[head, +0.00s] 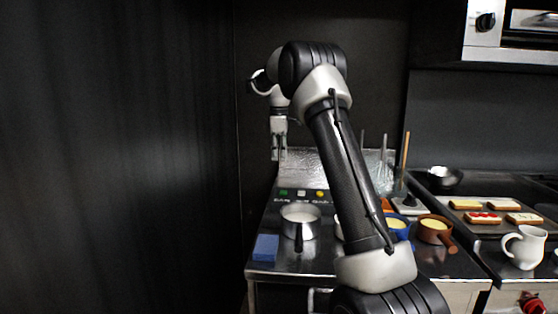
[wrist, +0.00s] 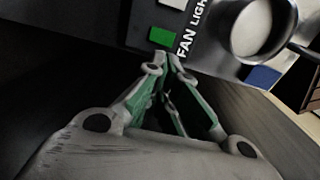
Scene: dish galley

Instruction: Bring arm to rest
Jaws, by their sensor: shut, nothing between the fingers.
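My gripper (head: 279,153) hangs pointing down at the back left of the steel counter in the head view, with my arm raised and bent above it. In the wrist view my gripper (wrist: 163,58) shows its green-padded fingers together and empty. The fingertips appear near a green square button (wrist: 161,36) on a dark panel lettered FAN and LIGHT. I cannot tell whether they touch the panel. In the head view the green button (head: 283,192) is small, near the counter's left edge.
A steel pot (head: 300,222) and a blue block (head: 265,247) stand at the counter's front left. A white pitcher (head: 524,247) stands right. A dark wall (head: 120,160) closes the left.

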